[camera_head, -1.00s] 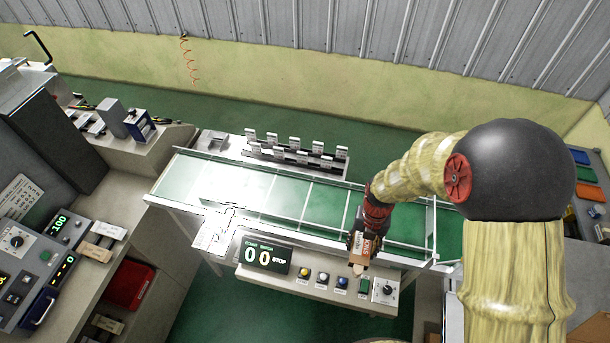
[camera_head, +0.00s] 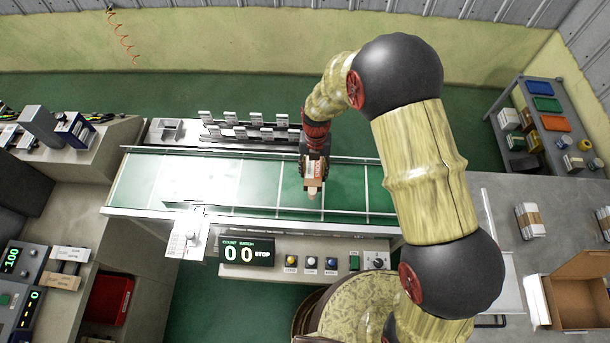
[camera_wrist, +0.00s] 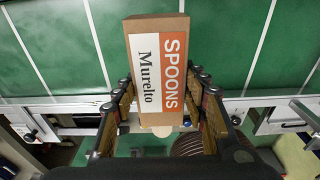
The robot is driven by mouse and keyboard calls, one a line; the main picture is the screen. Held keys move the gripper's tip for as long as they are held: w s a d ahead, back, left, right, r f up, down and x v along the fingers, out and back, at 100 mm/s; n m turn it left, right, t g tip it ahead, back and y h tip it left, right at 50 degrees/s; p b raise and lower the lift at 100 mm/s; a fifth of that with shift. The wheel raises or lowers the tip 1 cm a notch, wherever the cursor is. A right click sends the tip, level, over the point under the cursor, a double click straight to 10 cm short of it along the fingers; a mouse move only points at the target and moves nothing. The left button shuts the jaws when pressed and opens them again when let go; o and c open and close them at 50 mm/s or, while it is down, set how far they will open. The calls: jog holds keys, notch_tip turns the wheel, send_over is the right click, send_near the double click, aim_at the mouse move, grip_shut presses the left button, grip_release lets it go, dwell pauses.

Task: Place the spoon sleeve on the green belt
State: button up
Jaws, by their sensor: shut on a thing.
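The spoon sleeve (camera_wrist: 158,65) is a brown cardboard box with an orange and white label reading "SPOONS Murelto". My gripper (camera_wrist: 162,102) is shut on it, one finger on each side, in the wrist view. In the head view my gripper (camera_head: 313,165) holds the sleeve (camera_head: 314,178) over the green belt (camera_head: 240,185), right of the belt's middle. The sleeve looks to be above the belt; the exact gap cannot be told. The wrist view shows the belt (camera_wrist: 225,50) beyond the sleeve, with pale cross lines.
Metal rails run along the belt's edges. A row of grey holders (camera_head: 245,128) stands behind the belt. A control panel with a counter (camera_head: 247,252) and buttons is in front. An open carton (camera_head: 580,295) sits on the right table. The belt's left part is clear.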

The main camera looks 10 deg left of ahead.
aim_at(307, 159)
jog(key=f, duration=0.1)
jog(key=w+a+f+b, duration=0.1)
jog(key=f, duration=0.1)
jog(key=w+a+f, duration=0.1)
jog(key=shift+w+a+f+b, duration=0.1)
jog(key=shift+a+f+b, duration=0.1)
jog(key=shift+b, duration=0.1)
jog(key=shift+w+a+f+b, duration=0.1)
jog(key=shift+f+b, duration=0.3)
jog(key=shift+f, duration=0.55)
jog(key=shift+w+a+f+b, duration=0.1)
jog(key=shift+f+b, duration=0.25)
jog(key=shift+f, duration=0.55)
jog(key=shift+d, duration=0.1)
jog(key=shift+f+b, duration=0.35)
jog(key=shift+b, duration=0.05)
jog(key=shift+f, duration=0.25)
jog(key=o, duration=1.3)
jog(key=shift+c, duration=0.2)
jog(key=r+p, duration=0.1)
jog(key=r, duration=0.3)
jog(key=w+r+p, duration=0.1)
jog(key=r+p, duration=0.1)
jog(key=r, duration=0.2)
jog(key=r+p, duration=0.2)
jog(key=r, duration=0.3)
jog(key=shift+w+r, duration=0.1)
jog(key=shift+w, duration=0.1)
